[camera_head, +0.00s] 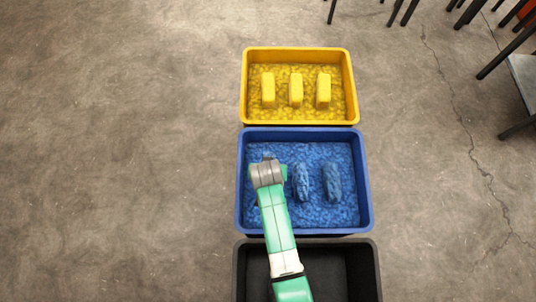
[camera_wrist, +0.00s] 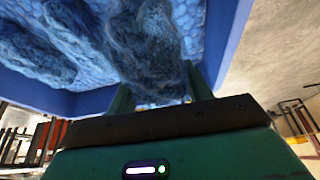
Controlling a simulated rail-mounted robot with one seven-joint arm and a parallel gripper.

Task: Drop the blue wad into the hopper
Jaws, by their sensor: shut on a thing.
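My gripper (camera_head: 268,175) is over the left part of the blue bin (camera_head: 366,190). In the wrist view, its two fingers (camera_wrist: 160,88) are on either side of a fuzzy dark blue wad (camera_wrist: 148,45), and it is shut on that wad. In the head view, my arm mostly hides the held wad. Two other blue wads, a middle one (camera_head: 302,182) and a right one (camera_head: 332,183), stand upright on the blue filling to the right of my gripper. No container is clearly recognisable as the hopper.
A yellow bin (camera_head: 246,90) with three yellow blocks (camera_head: 296,90) on yellow filling adjoins the far side of the blue bin. A black bin (camera_head: 365,265) stands on the near side, under my arm. Dark-legged furniture (camera_head: 520,90) is at upper right. The concrete floor (camera_head: 120,150) at left is clear.

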